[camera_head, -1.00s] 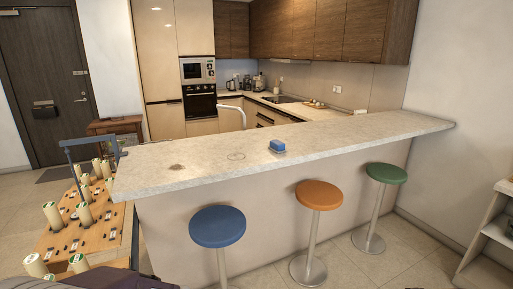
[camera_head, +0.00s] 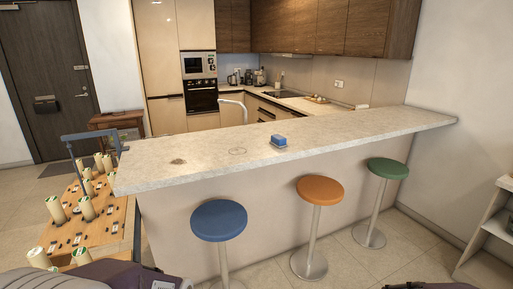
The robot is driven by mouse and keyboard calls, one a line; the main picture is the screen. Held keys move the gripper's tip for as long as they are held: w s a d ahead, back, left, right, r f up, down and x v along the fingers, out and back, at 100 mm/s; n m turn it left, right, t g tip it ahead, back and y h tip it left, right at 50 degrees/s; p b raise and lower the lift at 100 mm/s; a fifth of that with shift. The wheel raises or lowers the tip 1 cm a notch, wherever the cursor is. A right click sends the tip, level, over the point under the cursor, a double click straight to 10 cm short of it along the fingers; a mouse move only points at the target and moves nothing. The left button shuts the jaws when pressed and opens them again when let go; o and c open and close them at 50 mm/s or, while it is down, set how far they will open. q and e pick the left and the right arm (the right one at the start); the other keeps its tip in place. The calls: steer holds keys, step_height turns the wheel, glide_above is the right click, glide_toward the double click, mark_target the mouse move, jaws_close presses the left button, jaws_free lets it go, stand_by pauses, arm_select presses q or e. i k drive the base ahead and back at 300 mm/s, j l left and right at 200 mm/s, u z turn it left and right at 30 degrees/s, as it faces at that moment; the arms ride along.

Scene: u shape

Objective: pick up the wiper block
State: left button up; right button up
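The wiper block (camera_head: 279,141) is a small blue block with a paler lower layer. My arms show only in part, as dark shapes at the bottom left and bottom right edges. Neither gripper's fingertips are in view, and nothing is near the block.
Blue (camera_head: 218,221), orange (camera_head: 320,190) and green (camera_head: 388,170) stools stand before the counter. A wooden board with several pale cylinders (camera_head: 87,208) is at the left. A dark stain (camera_head: 178,161) and a faint ring (camera_head: 237,151) mark the counter. A white shelf (camera_head: 492,240) is at right.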

mark_target(279, 141)
steer(key=i+l+u, duration=0.6)
steer(key=l+u, duration=0.15)
steer(key=i+l+u, duration=0.25)
steer(key=l, duration=0.15)
steer(key=l+u, duration=0.3)
steer(key=i+l+u, duration=0.1)
steer(key=l+u, duration=0.15)
steer(key=l, duration=0.25)
